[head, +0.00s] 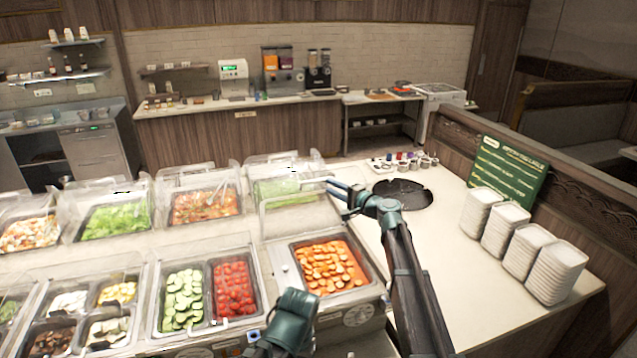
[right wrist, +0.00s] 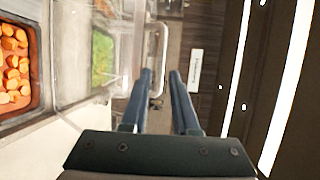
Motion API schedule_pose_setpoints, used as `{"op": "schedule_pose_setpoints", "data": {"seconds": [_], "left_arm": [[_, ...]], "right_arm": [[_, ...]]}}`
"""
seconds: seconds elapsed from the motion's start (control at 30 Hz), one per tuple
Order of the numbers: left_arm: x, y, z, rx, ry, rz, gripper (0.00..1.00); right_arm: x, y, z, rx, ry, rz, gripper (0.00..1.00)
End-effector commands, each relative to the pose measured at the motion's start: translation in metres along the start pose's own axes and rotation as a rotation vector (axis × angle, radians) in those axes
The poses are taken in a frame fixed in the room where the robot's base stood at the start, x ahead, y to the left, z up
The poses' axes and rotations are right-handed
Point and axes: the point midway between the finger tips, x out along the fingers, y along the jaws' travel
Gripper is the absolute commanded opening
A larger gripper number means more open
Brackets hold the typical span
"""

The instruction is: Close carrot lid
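The carrot well (head: 282,262) is a metal pan full of orange carrot slices (head: 330,268), uncovered at the counter's right end. Its clear lid (head: 300,218) stands raised behind the pan, with a pale bar handle along its top edge. My right gripper (head: 332,187) is at the lid's upper right. In the right wrist view its two fingers (right wrist: 160,75) are apart, with the pale looped handle (right wrist: 163,45) at the gap between their tips; I cannot tell whether they touch it. My left gripper (head: 290,318) is low in front of the carrot pan, its fingers not clearly visible.
Cucumber (head: 183,299) and tomato (head: 233,288) wells lie left of the carrots. Clear covers (head: 205,178) stand over the back row. Stacked white plates (head: 535,250), a green sign (head: 508,170) and a dark round plate (head: 415,195) are on the right counter, which has bare room between.

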Motion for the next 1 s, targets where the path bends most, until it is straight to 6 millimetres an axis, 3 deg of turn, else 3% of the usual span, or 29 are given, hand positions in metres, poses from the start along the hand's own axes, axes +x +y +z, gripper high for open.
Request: {"op": "schedule_pose_setpoints", "data": {"seconds": [0.1, 0.33, 0.53, 0.83, 0.87, 1.0], "left_arm": [[0.003, 0.0, 0.0, 0.001, 0.0, 0.0, 0.68], [0.005, 0.0, 0.0, 0.003, 0.0, 0.0, 0.68], [0.005, 0.001, 0.0, 0.004, 0.0, 0.0, 0.68], [0.005, 0.001, 0.0, 0.004, 0.0, 0.0, 0.68], [0.005, 0.001, 0.0, 0.004, 0.0, 0.0, 0.68], [0.005, 0.001, 0.0, 0.004, 0.0, 0.0, 0.68]], "right_arm": [[0.028, 0.001, -0.001, -0.001, -0.002, 0.0, 0.28], [0.06, 0.0, -0.001, -0.001, -0.001, 0.001, 0.28], [0.071, 0.0, 0.0, -0.001, -0.001, 0.001, 0.28], [0.072, 0.0, 0.001, -0.001, -0.001, 0.001, 0.28], [0.072, 0.0, 0.001, -0.001, -0.001, 0.001, 0.27], [0.072, 0.0, 0.001, -0.001, -0.001, 0.001, 0.01]]}}
